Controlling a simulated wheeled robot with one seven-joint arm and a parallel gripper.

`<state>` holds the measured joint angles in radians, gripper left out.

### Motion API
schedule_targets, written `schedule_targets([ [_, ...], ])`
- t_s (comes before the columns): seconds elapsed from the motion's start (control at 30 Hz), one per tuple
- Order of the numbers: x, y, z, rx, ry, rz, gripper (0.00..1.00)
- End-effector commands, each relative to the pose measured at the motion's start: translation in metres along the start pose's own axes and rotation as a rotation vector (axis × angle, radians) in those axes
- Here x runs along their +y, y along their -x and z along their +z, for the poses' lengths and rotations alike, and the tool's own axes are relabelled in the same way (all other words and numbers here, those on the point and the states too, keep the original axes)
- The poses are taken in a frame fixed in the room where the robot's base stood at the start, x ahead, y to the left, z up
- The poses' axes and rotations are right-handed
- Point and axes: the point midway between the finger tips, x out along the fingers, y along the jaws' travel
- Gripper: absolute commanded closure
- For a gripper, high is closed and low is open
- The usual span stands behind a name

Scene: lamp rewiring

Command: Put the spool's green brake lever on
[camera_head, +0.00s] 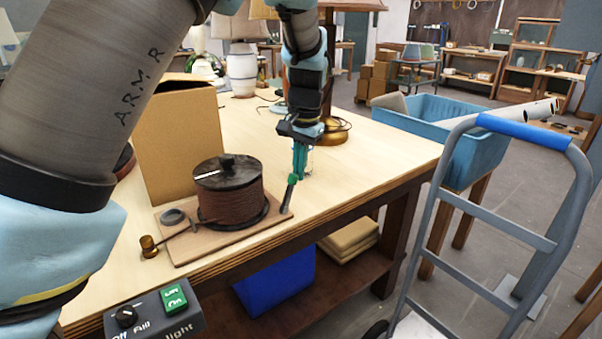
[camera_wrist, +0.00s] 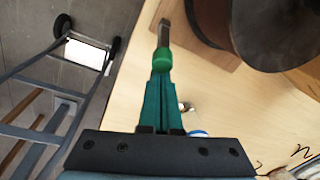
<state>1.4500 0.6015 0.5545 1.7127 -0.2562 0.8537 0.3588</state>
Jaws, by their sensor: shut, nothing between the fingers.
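The spool (camera_head: 230,205), wound with brown cord under a dark top disc, stands on a wooden board (camera_head: 185,252) near the table's front edge. The brake lever, a dark bar with a green grip (camera_head: 292,180), rises at the board's right corner, beside the spool. In the wrist view its green grip (camera_wrist: 162,61) lies just beyond my fingertips, with the bar past it. My gripper (camera_head: 297,172) points down with its teal fingers together and nothing between them. The fingertips (camera_wrist: 161,78) are at the grip's end; I cannot tell whether they touch it. The lever's base is unclear.
A cardboard box (camera_head: 180,135) stands behind the spool and a brass lamp base (camera_head: 334,130) behind my gripper. A grey ring (camera_head: 174,216) and a brass-headed tool (camera_head: 149,247) lie left of the spool. A hand truck (camera_head: 500,227) stands right of the table. The table's right part is clear.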

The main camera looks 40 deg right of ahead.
Motion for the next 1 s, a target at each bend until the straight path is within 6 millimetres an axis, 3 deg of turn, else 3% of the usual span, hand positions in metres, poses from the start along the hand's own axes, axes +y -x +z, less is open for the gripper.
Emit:
schedule_targets([
  [1.0, -0.025, 0.004, 0.06, 0.579, 0.081, 0.223, 1.0],
])
